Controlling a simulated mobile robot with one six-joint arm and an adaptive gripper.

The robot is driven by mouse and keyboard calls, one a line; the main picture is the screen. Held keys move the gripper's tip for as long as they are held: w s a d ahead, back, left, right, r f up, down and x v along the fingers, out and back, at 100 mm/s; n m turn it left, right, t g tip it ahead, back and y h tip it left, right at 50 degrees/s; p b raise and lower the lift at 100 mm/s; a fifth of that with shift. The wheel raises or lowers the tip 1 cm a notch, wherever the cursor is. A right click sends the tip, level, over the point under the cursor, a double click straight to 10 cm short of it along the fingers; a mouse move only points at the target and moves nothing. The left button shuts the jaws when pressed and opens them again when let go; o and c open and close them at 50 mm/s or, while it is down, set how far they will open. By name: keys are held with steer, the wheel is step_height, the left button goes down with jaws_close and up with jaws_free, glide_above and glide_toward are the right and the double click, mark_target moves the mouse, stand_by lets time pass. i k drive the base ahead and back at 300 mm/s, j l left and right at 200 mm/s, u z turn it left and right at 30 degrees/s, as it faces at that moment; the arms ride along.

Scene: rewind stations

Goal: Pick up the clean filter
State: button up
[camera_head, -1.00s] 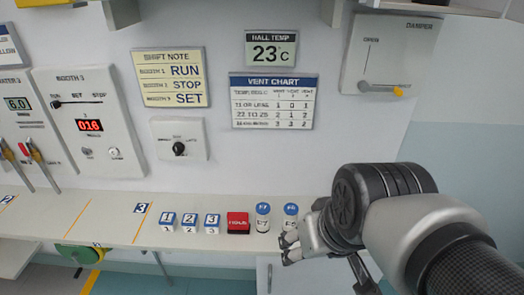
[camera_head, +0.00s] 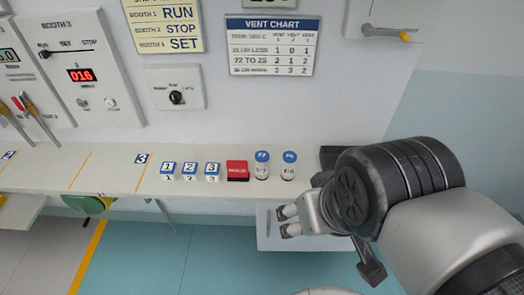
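Two small clear cylinders with blue caps stand upright side by side near the right end of the counter: a left cylinder (camera_head: 262,168) and a right cylinder (camera_head: 289,167). Their cap labels are too small to read surely, and I cannot tell which thing is the clean filter. My gripper (camera_head: 289,222) is below and in front of the right cylinder in the picture, apart from both cylinders. Its light fingertips point left and nothing shows between them. How far its fingers are open is not clear.
A red block (camera_head: 237,171) and several numbered blocks (camera_head: 190,171) stand left of the cylinders on the counter (camera_head: 110,170). A dark object (camera_head: 328,155) is partly hidden behind my arm. A white box-like front (camera_head: 268,238) is below the counter. The teal floor (camera_head: 140,250) looks clear.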

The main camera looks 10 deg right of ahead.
mark_target(262, 157)
steer(key=i+j, duration=0.1)
steer(key=j, duration=0.45)
steer(key=i+j, duration=0.1)
steer(key=j, duration=0.4)
steer(key=i+j, duration=0.1)
steer(key=j, duration=0.45)
